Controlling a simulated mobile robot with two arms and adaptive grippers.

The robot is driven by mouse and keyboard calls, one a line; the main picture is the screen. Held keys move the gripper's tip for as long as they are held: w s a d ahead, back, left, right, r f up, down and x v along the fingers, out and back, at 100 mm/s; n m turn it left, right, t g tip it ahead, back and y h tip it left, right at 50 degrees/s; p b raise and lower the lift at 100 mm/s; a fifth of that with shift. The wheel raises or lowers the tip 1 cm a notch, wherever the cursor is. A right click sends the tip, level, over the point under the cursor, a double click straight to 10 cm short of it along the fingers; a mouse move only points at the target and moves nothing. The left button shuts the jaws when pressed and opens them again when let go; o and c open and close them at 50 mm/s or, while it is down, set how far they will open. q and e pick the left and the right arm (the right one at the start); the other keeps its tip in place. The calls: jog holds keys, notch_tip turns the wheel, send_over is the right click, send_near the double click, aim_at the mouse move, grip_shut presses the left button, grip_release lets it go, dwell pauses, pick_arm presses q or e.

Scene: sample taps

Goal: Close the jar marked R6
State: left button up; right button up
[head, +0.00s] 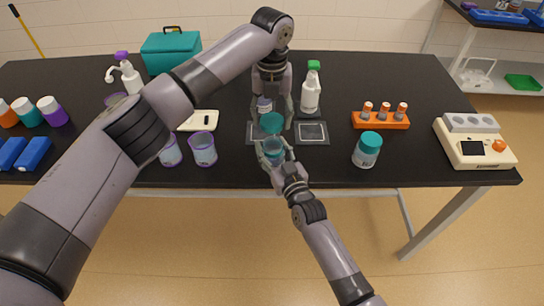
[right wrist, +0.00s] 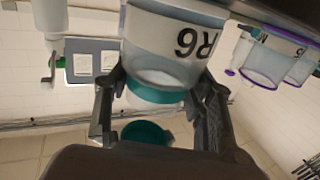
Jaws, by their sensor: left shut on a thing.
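The jar marked R6 (head: 272,147) is pale and translucent, its mark upside down in the right wrist view (right wrist: 165,40). My right gripper (head: 274,151) has its fingers on both sides of the jar, in front of the dark mats. The round teal lid (head: 271,123) shows just behind and above the jar in the head view, apart from it in the picture. My left gripper (head: 272,118) points down from above and is shut on the lid. The fingers partly hide the jar. A second teal piece low in the right wrist view is partly covered.
A teal-lidded jar (head: 367,150) stands to the right, near an orange rack (head: 381,120) and a cream device (head: 474,145). A spray bottle (head: 311,92) stands behind. Purple-rimmed beakers (head: 203,150) stand to the left. The table (head: 335,172) is bare between the grippers and right-hand jar.

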grip_shut()
pick_arm(q)
send_over(273, 140)
jog(key=s, duration=0.2)
jog(key=shift+s+f, duration=0.2)
jog(key=shift+f, duration=2.3)
jog(key=shift+f, duration=0.9)
jog(key=shift+f, duration=0.15)
jog(key=shift+s+a+f, duration=0.1)
jog(key=shift+f, duration=0.2)
pick_arm(e)
jog(key=shift+s, duration=0.1)
pick_arm(q)
jog(key=shift+s+f, duration=0.1)
jog(key=shift+f, duration=0.25)
jog(key=shift+c, duration=0.4)
pick_arm(e)
jog(key=shift+a+r, duration=0.1)
pick_arm(q)
jog(key=shift+o, duration=0.5)
jog(key=shift+f, duration=0.1)
jog(key=shift+o, duration=0.2)
